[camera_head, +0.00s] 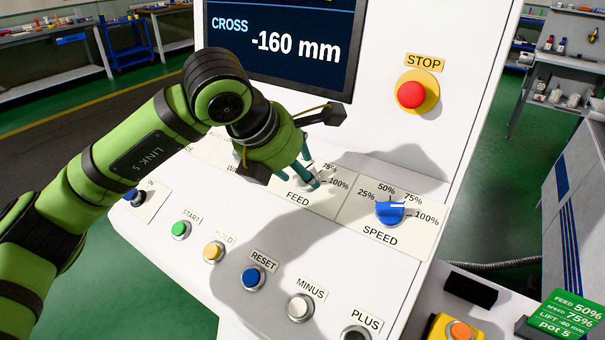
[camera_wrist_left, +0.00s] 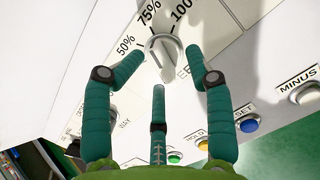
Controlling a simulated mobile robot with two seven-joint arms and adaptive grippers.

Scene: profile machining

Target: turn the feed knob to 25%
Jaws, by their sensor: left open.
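The feed knob (camera_wrist_left: 165,56) is a grey-white round knob on the sloped panel, among the marks 50%, 75% and 100. Its exact setting is hard to read; its 25% mark is not clearly visible. My left gripper (camera_wrist_left: 166,62) is open, with a finger on either side of the knob and a third below it. Contact cannot be made out. In the head view my left gripper (camera_head: 306,170) is over the feed dial (camera_head: 323,205), and its fingers hide most of the knob. My right gripper is not in view.
The blue speed knob (camera_head: 390,212) is right of the feed dial, its white line toward 100%. Buttons, including the blue reset (camera_head: 253,277), sit below. The red stop button (camera_head: 411,94) is above right. A green card (camera_head: 566,318) reads feed 50%, speed 75%.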

